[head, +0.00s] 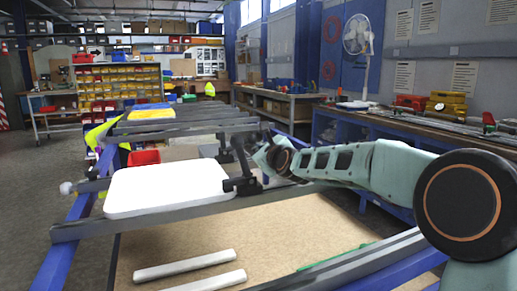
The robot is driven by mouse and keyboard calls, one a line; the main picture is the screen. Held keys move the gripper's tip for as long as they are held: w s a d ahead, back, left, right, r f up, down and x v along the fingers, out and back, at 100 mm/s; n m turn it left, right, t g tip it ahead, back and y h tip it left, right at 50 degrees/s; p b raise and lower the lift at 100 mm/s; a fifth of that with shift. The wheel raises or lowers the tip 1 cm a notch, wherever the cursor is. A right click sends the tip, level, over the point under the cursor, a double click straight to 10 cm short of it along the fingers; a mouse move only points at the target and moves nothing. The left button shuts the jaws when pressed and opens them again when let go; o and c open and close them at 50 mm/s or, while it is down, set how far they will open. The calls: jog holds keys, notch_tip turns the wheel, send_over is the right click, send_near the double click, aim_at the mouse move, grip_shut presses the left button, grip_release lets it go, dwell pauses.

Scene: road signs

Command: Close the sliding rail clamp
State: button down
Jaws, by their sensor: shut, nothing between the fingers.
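A dark clamp (243,186) sits on the rails at the right edge of a white, rounded sign panel (168,188). The panel lies flat across grey rails (130,223). My gripper (241,157) is dark and shut, holding nothing. It is at the end of my arm, just above and behind the clamp. In this view the two dark shapes overlap, so I cannot tell whether they touch. How far the clamp is slid along its rail is too small to tell.
Two pale bars (186,264) lie on the brown board (140,245) below the rails. A red bin (144,157) stands behind the panel. More rails and a yellow panel (150,114) continue toward the back. A workbench (340,120) runs along the right wall.

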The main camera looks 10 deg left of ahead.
jog(key=shift+r, duration=0.15)
dwell(0.3)
jog(key=shift+r+n, duration=0.3)
jog(key=shift+n, duration=0.1)
jog(key=shift+r, duration=0.1)
jog(key=s+a+r+n+t+p, duration=0.1)
jog(key=s+a+r+n+p, duration=0.1)
jog(key=r+n, duration=0.4)
jog(key=shift+a+r+n+t, duration=0.25)
jog(key=shift+a+n+t, duration=0.25)
jog(key=shift+n, duration=0.4)
jog(key=shift+s, duration=0.1)
